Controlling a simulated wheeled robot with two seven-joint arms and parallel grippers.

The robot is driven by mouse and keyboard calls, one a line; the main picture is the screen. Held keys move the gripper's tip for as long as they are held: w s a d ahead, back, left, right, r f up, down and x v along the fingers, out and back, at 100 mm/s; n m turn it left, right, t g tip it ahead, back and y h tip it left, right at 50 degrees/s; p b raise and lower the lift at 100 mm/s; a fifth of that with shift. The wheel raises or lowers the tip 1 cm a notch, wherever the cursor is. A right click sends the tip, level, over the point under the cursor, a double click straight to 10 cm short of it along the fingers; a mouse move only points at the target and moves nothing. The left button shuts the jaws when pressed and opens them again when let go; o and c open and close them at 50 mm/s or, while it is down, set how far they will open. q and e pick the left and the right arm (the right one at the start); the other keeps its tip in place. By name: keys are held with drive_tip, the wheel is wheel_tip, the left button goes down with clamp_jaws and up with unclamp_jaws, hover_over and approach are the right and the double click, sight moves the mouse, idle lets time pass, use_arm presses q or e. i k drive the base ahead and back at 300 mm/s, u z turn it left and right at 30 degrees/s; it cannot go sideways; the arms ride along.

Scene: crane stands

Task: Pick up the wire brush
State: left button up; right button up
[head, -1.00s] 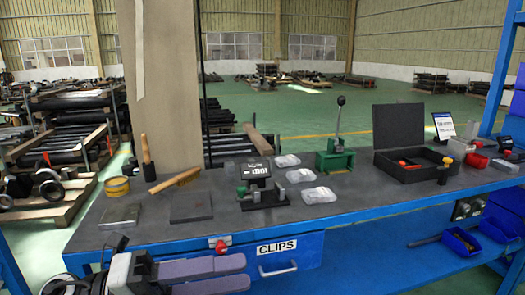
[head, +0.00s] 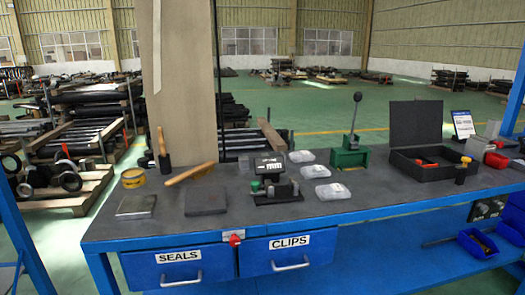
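The wire brush (head: 190,173) looks like the long tan wooden-handled tool near the back left of the workbench (head: 225,222). It slants up to the right, behind a dark flat plate (head: 206,202) and beside a yellow round tin (head: 133,178). Its bristles are too small to make out clearly. Neither of my grippers is in the head view.
A tool with an upright wooden handle and black lower part (head: 164,155) stands behind the brush. A metal block (head: 136,206) lies at front left. A dark fixture (head: 272,185), clear packets (head: 315,171), green lever press (head: 350,150) and open black case (head: 418,160) stand rightward.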

sight(206, 168)
drive_tip(key=k, duration=0.5)
drive_tip(key=u, duration=1.9)
drive_tip(key=i, duration=1.5)
drive_tip(key=z, duration=2.25)
